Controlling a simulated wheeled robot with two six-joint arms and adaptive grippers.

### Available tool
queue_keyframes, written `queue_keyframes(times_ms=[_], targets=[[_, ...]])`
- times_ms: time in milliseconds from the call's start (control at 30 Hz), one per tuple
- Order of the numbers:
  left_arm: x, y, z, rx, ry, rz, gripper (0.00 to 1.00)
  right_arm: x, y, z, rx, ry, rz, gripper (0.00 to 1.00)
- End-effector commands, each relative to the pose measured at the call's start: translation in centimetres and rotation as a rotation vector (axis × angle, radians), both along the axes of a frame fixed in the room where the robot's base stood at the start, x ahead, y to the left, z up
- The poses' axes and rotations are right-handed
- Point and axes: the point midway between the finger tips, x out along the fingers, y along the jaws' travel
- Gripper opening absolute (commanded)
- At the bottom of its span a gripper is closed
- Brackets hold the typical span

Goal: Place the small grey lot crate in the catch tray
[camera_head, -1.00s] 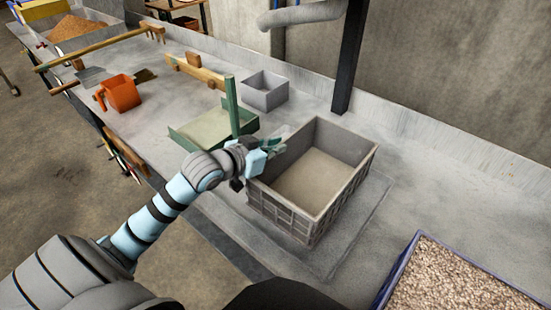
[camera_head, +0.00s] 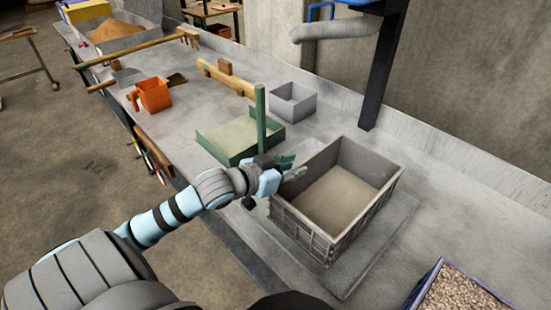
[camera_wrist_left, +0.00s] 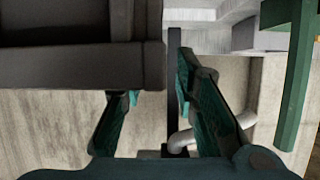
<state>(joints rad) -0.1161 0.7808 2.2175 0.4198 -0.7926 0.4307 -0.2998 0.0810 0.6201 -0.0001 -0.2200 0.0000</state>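A ribbed grey open crate (camera_head: 305,228) stands upright on the bench, with a pale floor inside. A smaller, plain light-grey open box (camera_head: 292,103) stands farther back. I cannot tell for sure which of them is the lot crate. A low green tray (camera_head: 222,152) with an upright green post (camera_head: 260,118) lies left of the ribbed crate and may be the catch tray. My left gripper (camera_head: 290,168) is at the ribbed crate's left rim. In the left wrist view its fingers (camera_wrist_left: 160,105) are apart, and the crate's wall (camera_wrist_left: 80,65) partly hides one. My right gripper is not in view.
A blue-edged bin of grain (camera_head: 460,292) is at the lower right. An orange jug (camera_head: 153,95), wooden tools (camera_head: 228,78) and a tray of brown grain (camera_head: 117,32) stand farther back. A dark post (camera_head: 385,70) and grey pipe (camera_head: 335,30) rise behind the crate.

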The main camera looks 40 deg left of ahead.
Motion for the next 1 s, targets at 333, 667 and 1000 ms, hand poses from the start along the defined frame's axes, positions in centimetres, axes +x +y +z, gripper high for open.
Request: queue_keyframes(times_ms=[333, 667, 1000], targets=[[-6.6, 1.1, 3.6, 0.003, 0.005, 0.003, 0.27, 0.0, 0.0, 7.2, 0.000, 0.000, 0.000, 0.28], [-7.9, 1.2, 3.4, 0.000, 0.001, -0.001, 0.27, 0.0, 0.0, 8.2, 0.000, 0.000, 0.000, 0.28], [-7.9, 1.2, 3.4, 0.000, 0.001, 0.000, 0.27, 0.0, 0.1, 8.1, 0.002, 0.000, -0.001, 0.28]])
